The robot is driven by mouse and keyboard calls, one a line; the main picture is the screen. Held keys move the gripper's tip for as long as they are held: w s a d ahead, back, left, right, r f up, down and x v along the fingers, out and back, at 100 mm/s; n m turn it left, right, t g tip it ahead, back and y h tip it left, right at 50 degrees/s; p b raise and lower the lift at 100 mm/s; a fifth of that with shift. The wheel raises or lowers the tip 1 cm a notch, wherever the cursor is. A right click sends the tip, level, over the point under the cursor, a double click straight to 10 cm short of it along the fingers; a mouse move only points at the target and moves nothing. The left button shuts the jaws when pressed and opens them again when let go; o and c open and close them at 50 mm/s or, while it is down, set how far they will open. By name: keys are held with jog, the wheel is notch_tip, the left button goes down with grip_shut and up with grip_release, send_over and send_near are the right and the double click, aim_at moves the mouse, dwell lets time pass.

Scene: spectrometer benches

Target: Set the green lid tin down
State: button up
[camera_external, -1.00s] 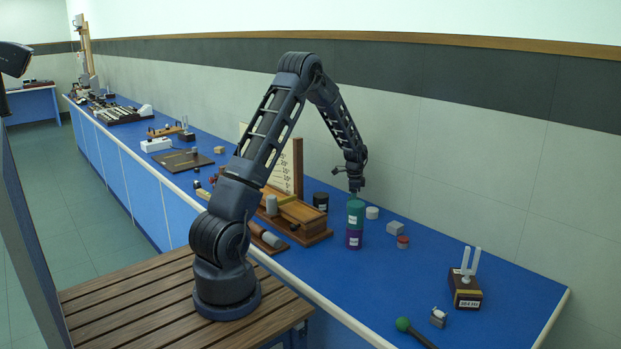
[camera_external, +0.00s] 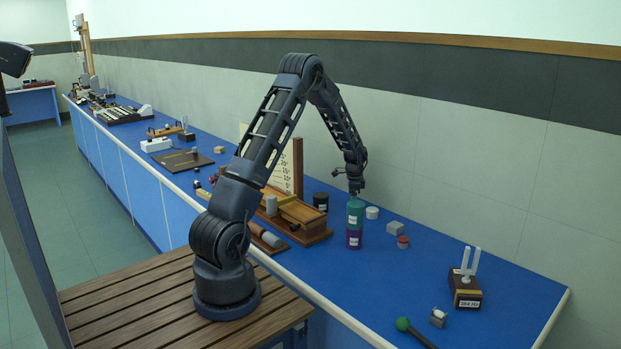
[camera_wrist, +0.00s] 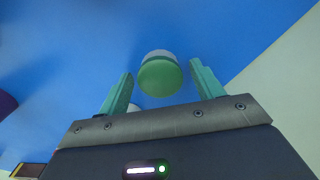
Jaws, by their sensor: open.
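In the wrist view the tin with the green lid (camera_wrist: 160,76) has a pale body. It shows between the tips of my gripper's two teal fingers (camera_wrist: 161,78), with blue visible on both sides of it. My gripper is open, and no finger visibly touches the tin. The pale-bodied tin cannot be made out separately there.
Close by on the blue bench (camera_external: 470,287) are a black canister (camera_external: 321,201), a white cylinder (camera_external: 372,212), a grey block (camera_external: 395,228) and a red-lidded tin (camera_external: 403,242). A wooden stand (camera_external: 300,222) is to the left.

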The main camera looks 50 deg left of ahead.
notch_tip(320, 180, up, 11)
jog(key=s+d+r+n+t, duration=0.15)
jog(key=s+d+r, duration=0.35)
jog(key=s+r, duration=0.6)
jog(key=s+d+r+n, duration=0.3)
jog(key=s+d+r, duration=0.1)
jog(key=s+r, duration=0.55)
jog(key=s+d+r+n+t, duration=0.1)
jog(key=s+d+n, duration=0.1)
jog(key=s, duration=1)
jog(key=s+d+r+n+t, duration=0.1)
jog(key=s+d+n+t, duration=0.1)
jog(key=s, duration=1.1)
jog(key=shift+s+d, duration=0.3)
jog(key=shift+d, duration=0.5)
